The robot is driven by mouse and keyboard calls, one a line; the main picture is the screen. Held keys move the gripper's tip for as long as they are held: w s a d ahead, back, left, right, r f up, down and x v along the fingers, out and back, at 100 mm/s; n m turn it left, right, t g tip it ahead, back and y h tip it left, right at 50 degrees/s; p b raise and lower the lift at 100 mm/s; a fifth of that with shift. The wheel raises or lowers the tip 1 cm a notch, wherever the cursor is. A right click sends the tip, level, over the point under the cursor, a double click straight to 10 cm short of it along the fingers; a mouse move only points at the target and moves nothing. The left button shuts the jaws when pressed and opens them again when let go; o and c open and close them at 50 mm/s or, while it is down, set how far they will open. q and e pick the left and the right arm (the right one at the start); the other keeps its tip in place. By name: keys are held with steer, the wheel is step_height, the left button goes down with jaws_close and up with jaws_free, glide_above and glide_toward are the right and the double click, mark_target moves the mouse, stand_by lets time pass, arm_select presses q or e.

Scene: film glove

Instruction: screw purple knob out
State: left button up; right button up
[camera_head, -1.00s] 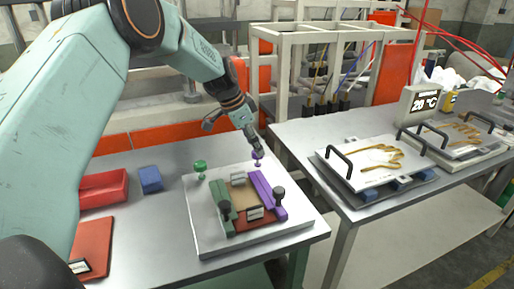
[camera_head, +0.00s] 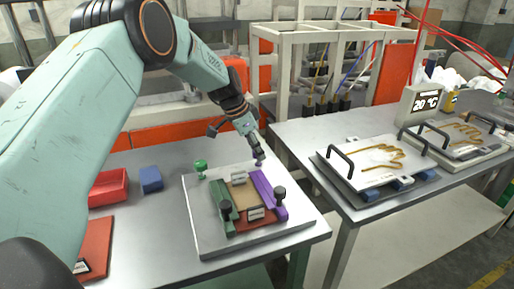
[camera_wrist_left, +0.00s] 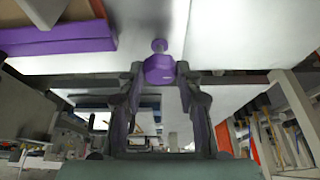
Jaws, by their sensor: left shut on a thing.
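The purple knob (camera_head: 259,162) is at the back of the white plate (camera_head: 203,231), near the far end of the purple bar (camera_head: 266,193). My left gripper (camera_head: 258,156) points down and is shut on the knob. In the left wrist view the purple knob (camera_wrist_left: 159,69) sits between the fingertips of the left gripper (camera_wrist_left: 160,78). A smaller purple round part shows just beyond it. I cannot tell whether the knob touches the plate. My right gripper is not in view.
A green knob (camera_head: 201,168) stands at the plate's back left. A blue block (camera_head: 151,180) and a red tray (camera_head: 108,188) lie left. Plates with glove-shaped outlines (camera_head: 382,158) are on the right table.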

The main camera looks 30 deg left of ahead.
arm_select(q)
steer(key=shift+r, duration=0.1)
steer(key=shift+c, duration=1.4)
